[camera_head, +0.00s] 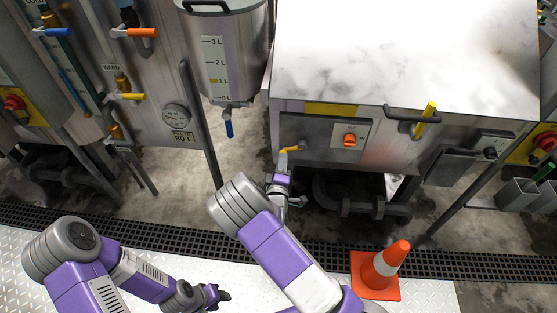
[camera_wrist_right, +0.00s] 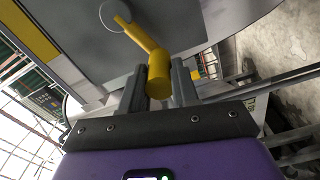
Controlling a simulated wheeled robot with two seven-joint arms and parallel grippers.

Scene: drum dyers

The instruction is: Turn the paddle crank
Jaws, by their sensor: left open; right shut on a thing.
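The paddle crank (camera_head: 290,150) is a yellow arm with a cylindrical grip, on the front of the steel dye machine at its lower left. In the right wrist view, the yellow grip (camera_wrist_right: 158,72) stands between the two grey fingers, and the arm runs up-left to a round hub. My right gripper (camera_head: 282,168) is shut on this grip; it also shows in the right wrist view (camera_wrist_right: 158,85). My left gripper (camera_head: 221,295) is open and empty, low over the pale plate floor, well away from the crank.
An orange knob (camera_head: 349,139) is on the panel right of the crank. A dark bar with a yellow piece (camera_head: 428,112) is at the machine's top edge. A measuring tank (camera_head: 222,60) hangs to the left. An orange cone (camera_head: 380,270) stands on the floor near my right arm.

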